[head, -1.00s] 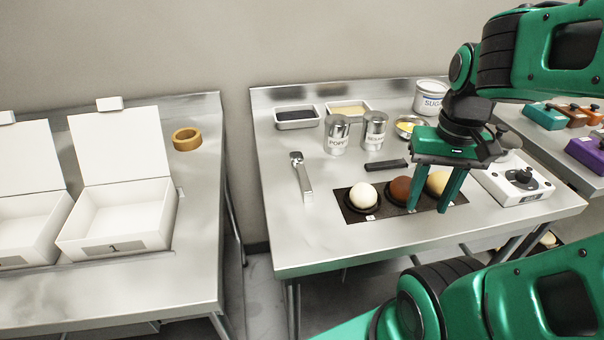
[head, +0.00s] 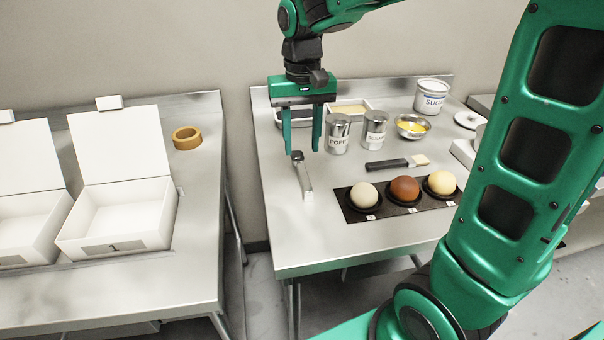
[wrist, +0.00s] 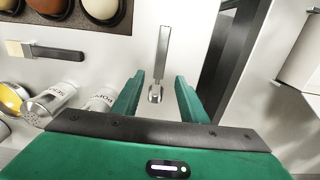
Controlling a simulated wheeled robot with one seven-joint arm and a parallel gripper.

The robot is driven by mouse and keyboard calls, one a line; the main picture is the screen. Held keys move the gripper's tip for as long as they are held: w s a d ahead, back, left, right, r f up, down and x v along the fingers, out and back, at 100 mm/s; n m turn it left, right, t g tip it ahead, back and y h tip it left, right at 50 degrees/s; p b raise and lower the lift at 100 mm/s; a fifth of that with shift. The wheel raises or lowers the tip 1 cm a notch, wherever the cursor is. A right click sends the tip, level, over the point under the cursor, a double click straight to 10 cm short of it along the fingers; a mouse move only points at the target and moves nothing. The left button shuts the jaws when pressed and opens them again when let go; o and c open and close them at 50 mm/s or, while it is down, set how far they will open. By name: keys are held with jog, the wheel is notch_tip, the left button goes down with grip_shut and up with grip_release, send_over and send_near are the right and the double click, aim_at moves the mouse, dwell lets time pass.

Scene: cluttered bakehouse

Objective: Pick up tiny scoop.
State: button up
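The tiny scoop (head: 302,176) is a small metal tool with a long flat handle and a rounded dark-edged head. It lies on the steel table, left of the dark egg mat, with its head toward the back. My gripper (head: 301,149) is open and empty, with its fingers pointing down near the scoop's head end. In the wrist view the scoop (wrist: 161,62) lies ahead of the gap between my open fingertips (wrist: 160,80), with its head nearest me. I see no contact with it.
Shakers marked POPPY (head: 338,135) and SESAME (head: 375,131) stand close right of my gripper. A brush (head: 396,163) and an egg mat (head: 392,209) lie farther right. Trays stand behind. The table's left edge is near the scoop; an open white box (head: 118,222) sits on the left table.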

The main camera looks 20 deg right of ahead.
aim_at(302, 170)
jog(key=f, duration=0.5)
jog(key=shift+s+f, duration=0.1)
jog(key=shift+s, duration=0.25)
jog(key=shift+f, duration=0.7)
jog(key=shift+c, duration=0.3)
grip_shut()
